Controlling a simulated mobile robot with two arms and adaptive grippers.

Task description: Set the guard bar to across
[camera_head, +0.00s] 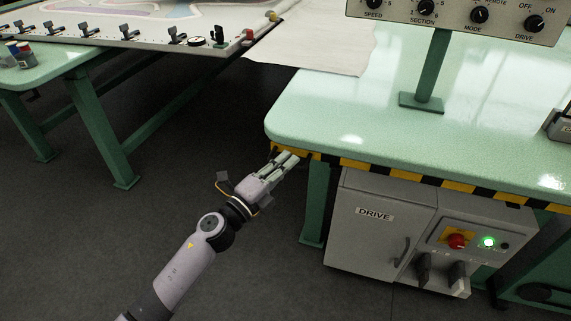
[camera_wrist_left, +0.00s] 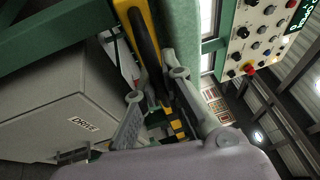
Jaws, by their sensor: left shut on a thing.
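The guard bar (camera_head: 400,170) is a yellow and black striped bar along the front edge of the green table on the right. It also shows in the left wrist view (camera_wrist_left: 140,40), where it runs between the fingers. My left gripper (camera_head: 289,157) is at the bar's left end, by the table's front left corner. It is shut on the bar; the fingers partly hide that end. The gripper also shows in the left wrist view (camera_wrist_left: 158,86). My right gripper is in neither view.
A grey DRIVE cabinet (camera_head: 366,238) with a red button and a lit green lamp stands under the table. A control panel (camera_head: 455,20) with knobs stands on a green post. A frame with clamps (camera_head: 120,40) is at the upper left. The floor left of the table is clear.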

